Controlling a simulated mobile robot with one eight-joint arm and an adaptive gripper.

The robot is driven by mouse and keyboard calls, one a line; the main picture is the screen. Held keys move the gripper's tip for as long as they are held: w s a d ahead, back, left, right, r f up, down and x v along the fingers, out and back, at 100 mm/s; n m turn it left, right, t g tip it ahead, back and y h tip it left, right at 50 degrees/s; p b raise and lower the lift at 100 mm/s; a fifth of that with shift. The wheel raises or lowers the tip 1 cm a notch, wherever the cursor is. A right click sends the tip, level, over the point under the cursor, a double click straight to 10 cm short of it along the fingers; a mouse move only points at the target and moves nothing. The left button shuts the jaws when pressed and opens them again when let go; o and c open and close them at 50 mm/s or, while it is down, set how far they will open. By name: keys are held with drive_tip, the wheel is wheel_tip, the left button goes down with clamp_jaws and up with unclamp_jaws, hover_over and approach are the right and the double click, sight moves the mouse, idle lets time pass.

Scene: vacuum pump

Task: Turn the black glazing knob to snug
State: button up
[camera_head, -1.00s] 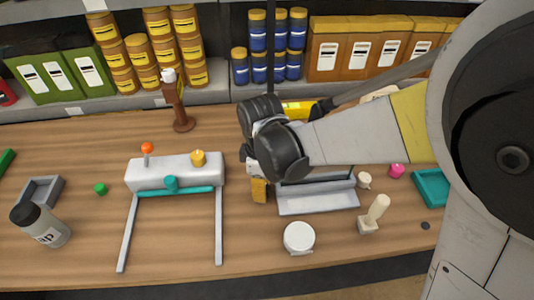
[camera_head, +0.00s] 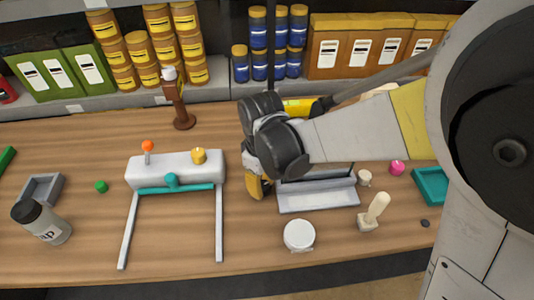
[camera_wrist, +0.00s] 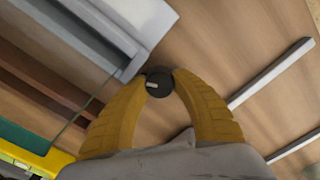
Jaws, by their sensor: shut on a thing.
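The black glazing knob (camera_wrist: 158,84) shows in the wrist view as a round black cap with a pale line mark across it. My gripper (camera_wrist: 158,78) has its two yellow fingers closed on either side of the knob, one at its left and one at its right. In the head view my gripper (camera_head: 258,188) points down at the left end of the grey glazing frame (camera_head: 318,201). The knob is hidden there behind the fingers and wrist. The frame also shows in the wrist view (camera_wrist: 112,32), up and left of the knob.
A white block with a teal bar and two grey rails (camera_head: 180,171) stands left of my gripper. A white round jar (camera_head: 299,235), a cream-handled piece (camera_head: 374,213) and a teal tray (camera_head: 430,184) lie to the right. A brown bottle (camera_head: 178,104) stands behind.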

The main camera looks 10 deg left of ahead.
sight(263, 185)
drive_tip(key=o, duration=1.2)
drive_tip(key=shift+r, duration=0.1)
wheel_tip(263, 185, up, 12)
